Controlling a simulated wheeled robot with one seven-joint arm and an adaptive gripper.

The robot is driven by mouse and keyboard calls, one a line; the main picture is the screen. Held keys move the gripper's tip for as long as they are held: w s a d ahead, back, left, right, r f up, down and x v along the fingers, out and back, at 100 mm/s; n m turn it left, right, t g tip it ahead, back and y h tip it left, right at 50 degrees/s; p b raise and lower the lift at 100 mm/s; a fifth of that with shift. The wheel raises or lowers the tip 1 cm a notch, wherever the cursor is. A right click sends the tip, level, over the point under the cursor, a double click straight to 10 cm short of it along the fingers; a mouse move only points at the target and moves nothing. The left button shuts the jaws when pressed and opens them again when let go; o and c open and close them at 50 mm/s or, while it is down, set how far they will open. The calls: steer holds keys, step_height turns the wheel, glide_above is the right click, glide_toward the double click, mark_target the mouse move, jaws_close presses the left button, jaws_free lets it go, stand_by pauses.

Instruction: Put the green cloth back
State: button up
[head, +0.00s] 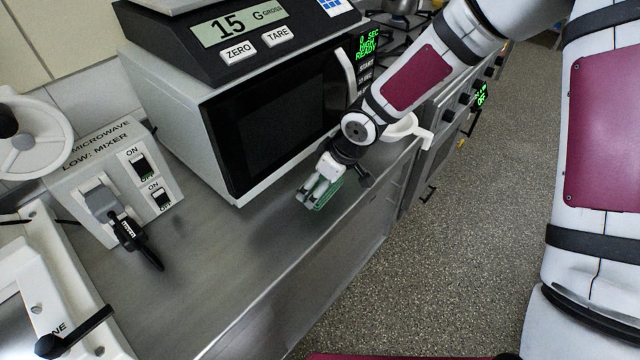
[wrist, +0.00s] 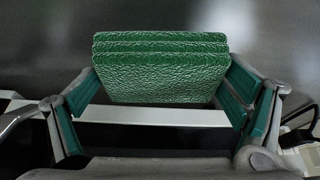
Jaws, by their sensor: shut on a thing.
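The green cloth (wrist: 160,70) is a folded, textured pad with several layers. In the wrist view it sits between the two fingers of my gripper (wrist: 162,88), which is shut on it. In the head view my gripper (head: 318,190) is in front of the microwave's lower right corner, over the steel counter (head: 235,255). Only a small green edge of the cloth (head: 327,196) shows there, partly hidden by the fingers. I cannot tell how high the cloth is above the counter.
The microwave (head: 265,125) stands behind my gripper with a scale (head: 240,35) on top. A control box with switches (head: 115,180) stands at the left. A white pan or bowl (head: 405,130) is to the right of my gripper. The counter front is clear.

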mark_target(319, 183)
steer(key=shift+w+a, duration=0.15)
steer(key=shift+w, duration=0.3)
steer(key=f, duration=0.1)
steer(key=w+f, duration=0.1)
steer(key=shift+a+f, duration=0.2)
steer(key=shift+f, duration=0.1)
steer(key=shift+w+d+f, duration=0.1)
steer(key=shift+f, duration=0.25)
steer(key=shift+f, duration=0.15)
steer(key=o, duration=0.7)
steer(key=shift+o, duration=0.2)
steer(key=p+v, duration=0.2)
steer(key=v, duration=1.1)
steer(key=shift+s+r, duration=0.3)
steer(key=shift+r, duration=0.05)
